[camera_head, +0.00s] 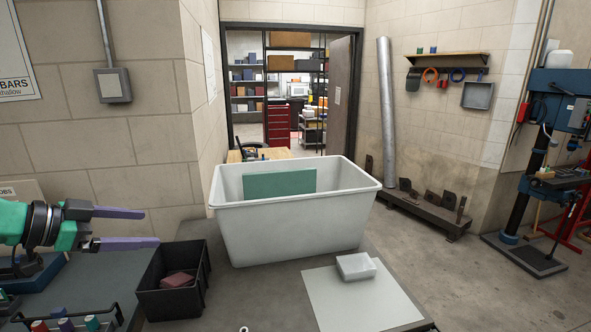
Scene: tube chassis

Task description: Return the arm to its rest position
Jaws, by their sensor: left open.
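My left gripper (146,228) comes in from the left with its two purple fingers apart. It is open and nothing shows between the fingers. It hangs over the left side of the bench, left of the large white tub (290,235) and above and left of the black bin (172,290). My right arm and gripper are not in view.
A green panel (279,184) stands in the tub. The black bin holds a reddish block (177,280). A clear-white block (355,266) lies on a pale sheet (362,300) at right. A rack with coloured items (66,324) sits below my left arm.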

